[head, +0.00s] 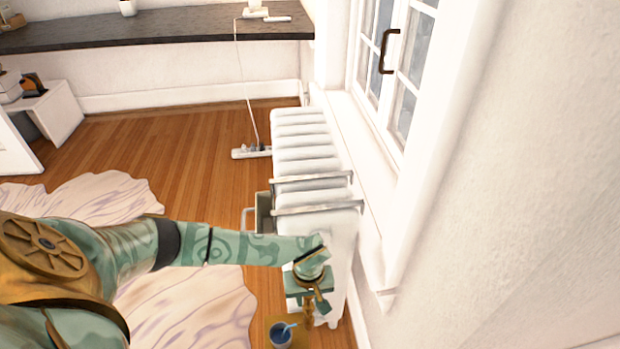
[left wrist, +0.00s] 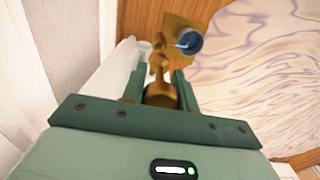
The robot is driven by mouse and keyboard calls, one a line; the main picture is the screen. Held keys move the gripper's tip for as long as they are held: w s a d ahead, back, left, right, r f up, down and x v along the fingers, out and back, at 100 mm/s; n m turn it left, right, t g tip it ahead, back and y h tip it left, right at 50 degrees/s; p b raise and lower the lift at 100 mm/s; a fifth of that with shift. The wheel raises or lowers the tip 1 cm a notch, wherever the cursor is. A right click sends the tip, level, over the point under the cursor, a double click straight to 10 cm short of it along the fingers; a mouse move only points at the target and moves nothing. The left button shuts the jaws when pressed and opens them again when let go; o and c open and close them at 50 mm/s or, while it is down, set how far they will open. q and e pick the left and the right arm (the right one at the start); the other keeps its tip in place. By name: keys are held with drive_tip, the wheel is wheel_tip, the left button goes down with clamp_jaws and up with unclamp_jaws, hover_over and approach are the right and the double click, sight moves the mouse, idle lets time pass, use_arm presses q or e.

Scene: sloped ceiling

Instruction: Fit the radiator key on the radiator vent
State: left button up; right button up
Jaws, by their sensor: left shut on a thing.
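My left gripper (head: 308,296) is at the near end of the white ribbed radiator (head: 312,208), low beside its end section. It is shut on a brass-coloured radiator key (left wrist: 160,94), which shows between the fingers in the left wrist view. Brass-coloured parts extend beyond the fingertips there, and I cannot tell whether they all belong to the key. The radiator vent cannot be made out clearly; my gripper and the key cover that area. I cannot tell whether key and vent touch. My right gripper is not in view.
A blue cup (head: 281,335) stands on a brown mat on the floor below my gripper. The window sill and wall (head: 500,200) lie right of the radiator. A grey container (head: 263,212) hangs at its left side. A power strip (head: 251,153) and pale rug (head: 90,200) lie left.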

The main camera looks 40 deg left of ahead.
sight(309, 304)
use_arm(q)
drive_tip(key=shift+f+b, duration=0.45)
drive_tip(key=shift+f, duration=0.45)
drive_tip(key=shift+f+b, duration=0.3)
drive_tip(key=shift+f, duration=0.6)
drive_tip(key=shift+f+b, duration=0.4)
drive_tip(key=shift+f, duration=0.05)
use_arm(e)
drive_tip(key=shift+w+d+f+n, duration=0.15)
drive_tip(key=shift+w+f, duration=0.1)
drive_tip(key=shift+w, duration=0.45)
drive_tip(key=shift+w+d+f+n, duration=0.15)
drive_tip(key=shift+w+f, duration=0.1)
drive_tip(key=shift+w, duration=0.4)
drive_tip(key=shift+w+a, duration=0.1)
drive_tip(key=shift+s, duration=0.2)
use_arm(q)
drive_tip(key=o, duration=1.1)
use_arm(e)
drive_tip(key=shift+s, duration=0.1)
use_arm(q)
drive_tip(key=shift+r, duration=0.1)
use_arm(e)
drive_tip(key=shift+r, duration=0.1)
